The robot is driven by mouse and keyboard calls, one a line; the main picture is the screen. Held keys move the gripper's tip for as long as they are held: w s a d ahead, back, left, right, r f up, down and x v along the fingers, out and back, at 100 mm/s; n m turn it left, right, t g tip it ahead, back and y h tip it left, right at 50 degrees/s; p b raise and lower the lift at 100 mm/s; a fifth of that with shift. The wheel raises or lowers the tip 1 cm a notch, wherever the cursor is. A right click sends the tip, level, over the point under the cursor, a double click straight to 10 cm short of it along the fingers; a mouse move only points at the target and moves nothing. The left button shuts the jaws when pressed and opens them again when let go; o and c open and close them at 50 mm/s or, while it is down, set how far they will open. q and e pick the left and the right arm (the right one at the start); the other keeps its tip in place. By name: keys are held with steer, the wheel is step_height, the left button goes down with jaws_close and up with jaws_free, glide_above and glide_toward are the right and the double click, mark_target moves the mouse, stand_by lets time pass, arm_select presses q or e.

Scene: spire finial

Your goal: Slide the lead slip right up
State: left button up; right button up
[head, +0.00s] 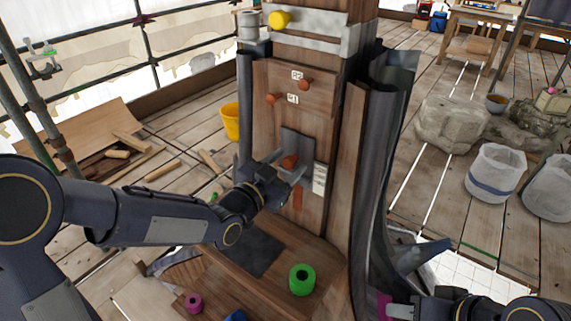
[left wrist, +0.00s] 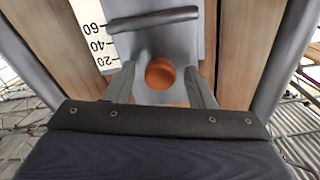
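The lead slip (head: 296,140) is a grey plate with an orange-brown knob on the front of the wooden spire. It also shows in the left wrist view (left wrist: 145,40), with the round knob (left wrist: 160,73) at its lower part and a dark bar across it higher up. A white scale (left wrist: 97,38) marked 20, 40, 60 runs beside it. My left gripper (head: 288,164) is at the knob, one finger on each side, with gaps showing between fingers and knob in the left wrist view (left wrist: 160,76). My right gripper (head: 390,310) is at the bottom edge, partly cut off; its opening is unclear.
Two orange-brown pegs (head: 305,84) (head: 271,98) sit above the slip beside small labels. A tall dark grey sheet (head: 388,130) stands right of the panel. A green ring (head: 302,279) lies on the wooden ledge below. A yellow bucket (head: 231,121) stands behind, left.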

arm_select(q)
jaws_close()
steer(key=shift+r, duration=3.1)
steer(key=shift+c, duration=0.4)
jaws_free()
steer(key=shift+o, duration=0.7)
steer(key=shift+f, duration=0.15)
steer(key=shift+s+a+f+b, duration=0.1)
steer(key=shift+s+a+b, duration=0.15)
steer(key=shift+b, duration=0.1)
steer(key=b, duration=0.1)
glide_toward(296, 136)
steer(key=shift+v, duration=0.9)
